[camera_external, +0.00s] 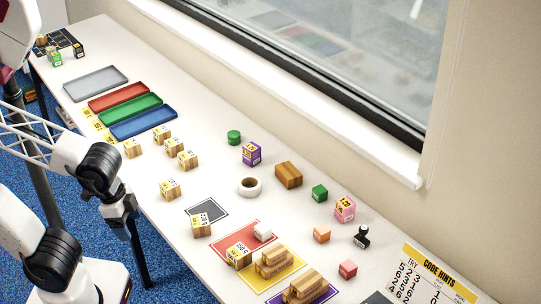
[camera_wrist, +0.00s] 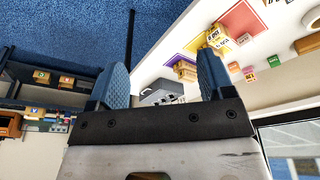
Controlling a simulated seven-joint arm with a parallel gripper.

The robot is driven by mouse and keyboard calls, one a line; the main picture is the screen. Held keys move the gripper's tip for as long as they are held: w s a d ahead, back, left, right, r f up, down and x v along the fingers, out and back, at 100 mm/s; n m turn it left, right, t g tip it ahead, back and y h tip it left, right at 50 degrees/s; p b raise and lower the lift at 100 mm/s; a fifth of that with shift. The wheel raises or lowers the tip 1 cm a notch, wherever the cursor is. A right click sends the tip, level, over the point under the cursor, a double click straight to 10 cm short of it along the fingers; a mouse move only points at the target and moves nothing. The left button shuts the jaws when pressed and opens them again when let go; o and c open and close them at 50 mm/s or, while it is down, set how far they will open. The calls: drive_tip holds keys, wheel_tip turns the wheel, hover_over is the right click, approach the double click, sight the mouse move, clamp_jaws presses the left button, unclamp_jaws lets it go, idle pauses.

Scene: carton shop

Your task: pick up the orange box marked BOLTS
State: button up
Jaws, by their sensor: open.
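I cannot read the word BOLTS on any box. A small orange block (camera_external: 322,234) sits on the white table in the external view, with no mark that I can read. In the wrist view an orange-brown box (camera_wrist: 9,124) is at the left edge on a dark shelf, cut off by the frame. My gripper (camera_external: 122,230) hangs beside the table's near edge, well away from the orange block. In the wrist view my gripper (camera_wrist: 162,75) has its two blue fingers wide apart, with nothing held between them.
The white table (camera_external: 206,118) holds several wooden blocks, a purple box (camera_external: 251,153), a pink box (camera_external: 345,208), a white tape roll (camera_external: 249,187) and a black stamp (camera_external: 362,237). Red, green and blue trays (camera_external: 143,122) lie further back. Shelf boxes (camera_wrist: 41,76) show in the wrist view.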

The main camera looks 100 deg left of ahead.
drive_tip(key=w+a+r+n, duration=0.1)
drive_tip(key=w+a, duration=0.1)
drive_tip(key=w, duration=0.5)
drive_tip(key=w+a+r+n, duration=0.1)
drive_tip(key=w+a, duration=0.1)
drive_tip(key=w, duration=0.6)
drive_tip(key=n+g, duration=0.3)
drive_tip(key=n, duration=0.3)
hover_over(322, 229)
drive_tip(key=f, duration=2)
drive_tip(key=shift+s+d+f, duration=0.2)
drive_tip(key=shift+s, duration=0.05)
drive_tip(key=shift+w+a+f, duration=0.25)
drive_tip(key=shift+a+f, duration=0.1)
drive_tip(key=shift+f, duration=1.25)
